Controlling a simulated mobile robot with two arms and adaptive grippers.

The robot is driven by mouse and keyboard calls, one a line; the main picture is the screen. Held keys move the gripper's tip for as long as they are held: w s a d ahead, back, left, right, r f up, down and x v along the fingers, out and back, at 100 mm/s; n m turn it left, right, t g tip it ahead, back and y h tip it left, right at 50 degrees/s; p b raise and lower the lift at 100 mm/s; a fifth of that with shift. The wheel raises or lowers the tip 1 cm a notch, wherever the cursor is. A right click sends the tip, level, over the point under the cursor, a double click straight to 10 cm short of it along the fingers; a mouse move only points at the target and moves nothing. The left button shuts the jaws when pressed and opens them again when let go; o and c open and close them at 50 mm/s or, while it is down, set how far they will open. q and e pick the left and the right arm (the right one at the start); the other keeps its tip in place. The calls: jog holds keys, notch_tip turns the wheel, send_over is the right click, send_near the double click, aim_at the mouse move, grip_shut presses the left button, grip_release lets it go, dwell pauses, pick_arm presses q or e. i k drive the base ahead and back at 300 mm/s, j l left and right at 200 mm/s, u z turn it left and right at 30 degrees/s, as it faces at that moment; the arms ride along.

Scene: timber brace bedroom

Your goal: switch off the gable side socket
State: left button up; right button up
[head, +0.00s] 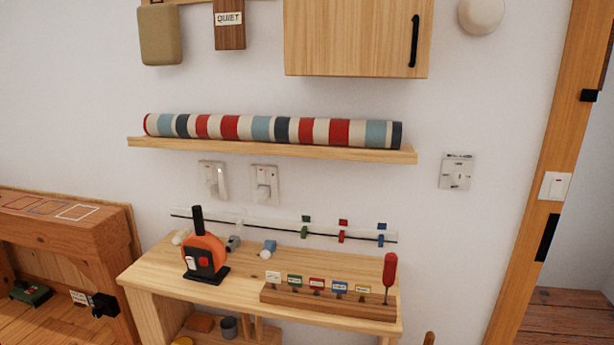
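Two white wall sockets sit side by side under the striped-roll shelf. The left socket (206,181) and the right socket (264,184) each have a pale plug or switch part standing out from the plate. Their rocker positions are too small to read. No readable label shows which one is the gable side socket. Neither of my grippers is in view.
A wooden shelf (290,149) bearing a striped roll (270,129) juts out just above the sockets. Below is a workbench (160,274) with an orange-and-black device (204,253) and a rack of small signs (330,302). A dial plate (457,172) and a switch (554,186) are right.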

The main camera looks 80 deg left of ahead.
aim_at(209, 173)
jog(key=u, duration=3.3)
